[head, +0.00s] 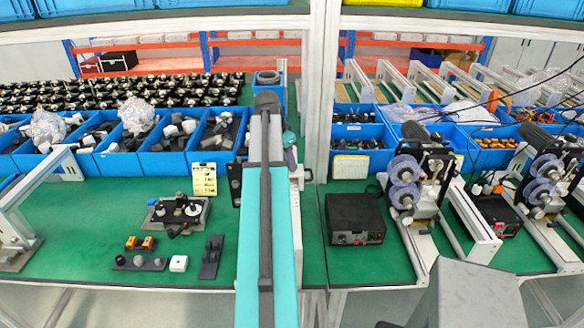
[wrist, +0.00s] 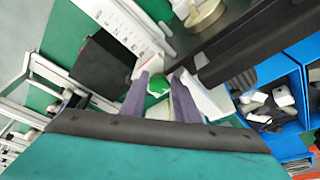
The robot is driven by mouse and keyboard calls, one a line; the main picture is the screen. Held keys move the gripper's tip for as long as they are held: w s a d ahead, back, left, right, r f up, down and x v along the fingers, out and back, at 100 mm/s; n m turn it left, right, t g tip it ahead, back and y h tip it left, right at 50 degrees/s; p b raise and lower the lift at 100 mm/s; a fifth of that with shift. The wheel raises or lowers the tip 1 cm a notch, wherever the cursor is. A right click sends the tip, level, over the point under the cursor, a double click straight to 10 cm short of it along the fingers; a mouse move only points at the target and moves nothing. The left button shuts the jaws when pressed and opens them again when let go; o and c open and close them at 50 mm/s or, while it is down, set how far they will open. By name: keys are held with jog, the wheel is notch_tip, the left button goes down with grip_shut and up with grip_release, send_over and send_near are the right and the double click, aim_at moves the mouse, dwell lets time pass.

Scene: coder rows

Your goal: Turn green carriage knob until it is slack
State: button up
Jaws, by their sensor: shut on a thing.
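The green carriage knob (wrist: 158,84) shows in the wrist view, small and partly covered, between the two dark purple-grey fingers of my gripper (wrist: 160,88). The fingers are shut on it from both sides. The carriage behind the knob is mostly hidden by the fingers and white parts. A white upright plate with markings (wrist: 118,24) rises beside the knob, with a long black bar (wrist: 245,45) to its right. In the head view my teal arm reaches over the bench and hides the knob. How far the knob is turned cannot be told.
Blue bins (head: 118,158) line the back. Green bench (head: 90,225) is partly clear.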

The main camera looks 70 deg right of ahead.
jog(key=shift+s+n, duration=0.15)
jog(key=shift+n, duration=0.25)
jog(key=o, duration=1.1)
jog(key=shift+d, duration=0.1)
jog(key=shift+c, duration=0.2)
jog(key=shift+r, duration=0.1)
jog(key=shift+r, duration=2.45)
